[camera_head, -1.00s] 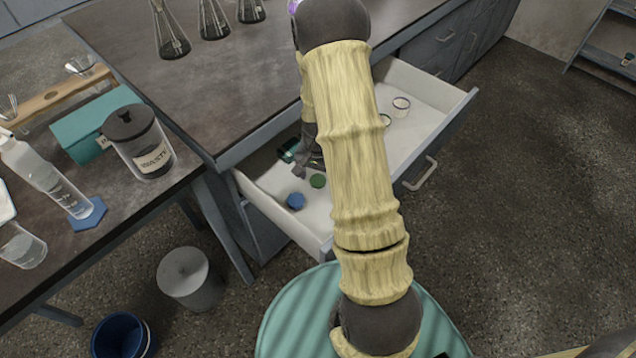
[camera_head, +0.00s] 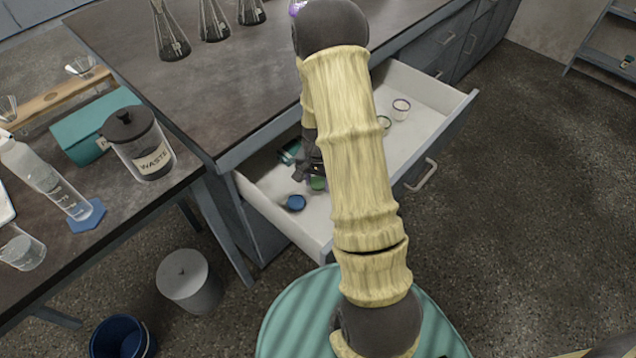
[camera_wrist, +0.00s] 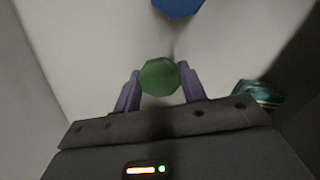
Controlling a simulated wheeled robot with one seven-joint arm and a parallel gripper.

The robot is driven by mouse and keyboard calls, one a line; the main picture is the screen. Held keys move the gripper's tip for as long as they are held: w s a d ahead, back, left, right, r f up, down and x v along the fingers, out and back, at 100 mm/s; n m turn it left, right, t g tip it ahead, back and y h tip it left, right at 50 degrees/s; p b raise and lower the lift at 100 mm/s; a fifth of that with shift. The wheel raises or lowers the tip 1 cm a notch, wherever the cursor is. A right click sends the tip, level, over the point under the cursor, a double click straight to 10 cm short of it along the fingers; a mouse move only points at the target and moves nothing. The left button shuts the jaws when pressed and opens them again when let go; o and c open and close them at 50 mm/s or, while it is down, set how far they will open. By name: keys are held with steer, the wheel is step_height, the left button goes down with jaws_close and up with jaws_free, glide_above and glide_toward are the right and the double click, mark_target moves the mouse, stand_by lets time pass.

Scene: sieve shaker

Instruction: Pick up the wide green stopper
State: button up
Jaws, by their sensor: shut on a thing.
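The green stopper (camera_wrist: 160,77) sits between the two purple fingers of my gripper (camera_wrist: 160,86) in the wrist view, and the gripper is shut on it. In the head view the green stopper (camera_head: 318,184) shows just below my gripper (camera_head: 308,172), inside the open white drawer (camera_head: 440,106). My arm hides part of the drawer. I cannot tell whether the stopper touches the drawer floor.
A blue stopper (camera_head: 296,202) lies in the drawer near the green one; it also shows in the wrist view (camera_wrist: 178,6). A dark teal object (camera_head: 288,152) lies near the drawer's left wall. Ring-shaped items (camera_head: 401,108) lie farther right. The drawer walls surround my gripper.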

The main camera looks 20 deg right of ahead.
mark_target(318, 181)
step_height(318, 181, up, 10)
steer(key=p, duration=0.2)
stand_by(0.4)
steer(key=shift+r+p, duration=0.1)
steer(key=shift+p, duration=0.2)
stand_by(0.4)
